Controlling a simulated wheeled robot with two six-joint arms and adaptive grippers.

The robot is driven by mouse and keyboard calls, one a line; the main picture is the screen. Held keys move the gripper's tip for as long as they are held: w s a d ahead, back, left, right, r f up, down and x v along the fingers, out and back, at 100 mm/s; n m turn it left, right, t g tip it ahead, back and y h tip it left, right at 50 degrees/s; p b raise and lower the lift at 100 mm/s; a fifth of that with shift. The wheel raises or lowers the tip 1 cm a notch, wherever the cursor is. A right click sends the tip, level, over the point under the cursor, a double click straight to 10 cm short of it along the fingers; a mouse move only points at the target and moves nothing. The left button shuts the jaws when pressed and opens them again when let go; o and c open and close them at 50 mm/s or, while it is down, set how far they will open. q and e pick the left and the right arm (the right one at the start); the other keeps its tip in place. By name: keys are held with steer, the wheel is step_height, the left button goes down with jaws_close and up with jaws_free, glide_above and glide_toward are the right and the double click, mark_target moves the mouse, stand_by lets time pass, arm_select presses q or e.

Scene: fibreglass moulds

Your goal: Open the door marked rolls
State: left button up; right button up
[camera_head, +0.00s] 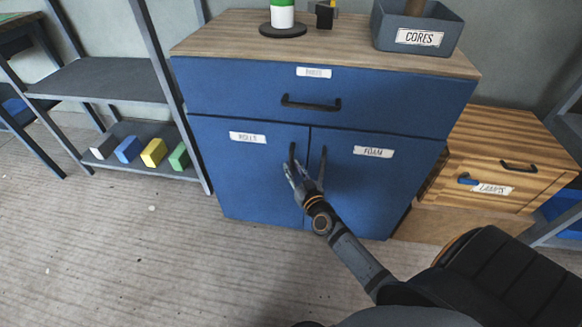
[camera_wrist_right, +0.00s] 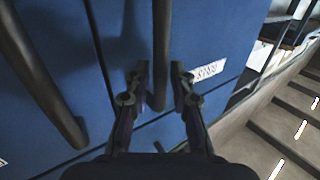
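The blue door marked ROLLS (camera_head: 240,175) is the left door of the blue cabinet and looks closed. Its black vertical handle (camera_head: 292,155) is near the door's right edge. In the right wrist view the handle (camera_wrist_right: 161,45) runs between the two fingertips (camera_wrist_right: 160,85), with a finger on each side and small gaps; the fingers look open. The ROLLS label (camera_wrist_right: 210,70) shows to the right there. My left gripper is not in view.
The closed FOAM door (camera_head: 365,190) is beside it, its handle (camera_wrist_right: 45,80) close left of my gripper in the wrist view. A closed drawer (camera_head: 235,88) is above. A shelf rack (camera_head: 105,80) with coloured blocks stands left. The floor (camera_head: 130,240) in front is clear.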

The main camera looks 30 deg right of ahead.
steer(key=shift+w+d, duration=0.1)
steer(key=shift+w, duration=0.8)
jaws_close()
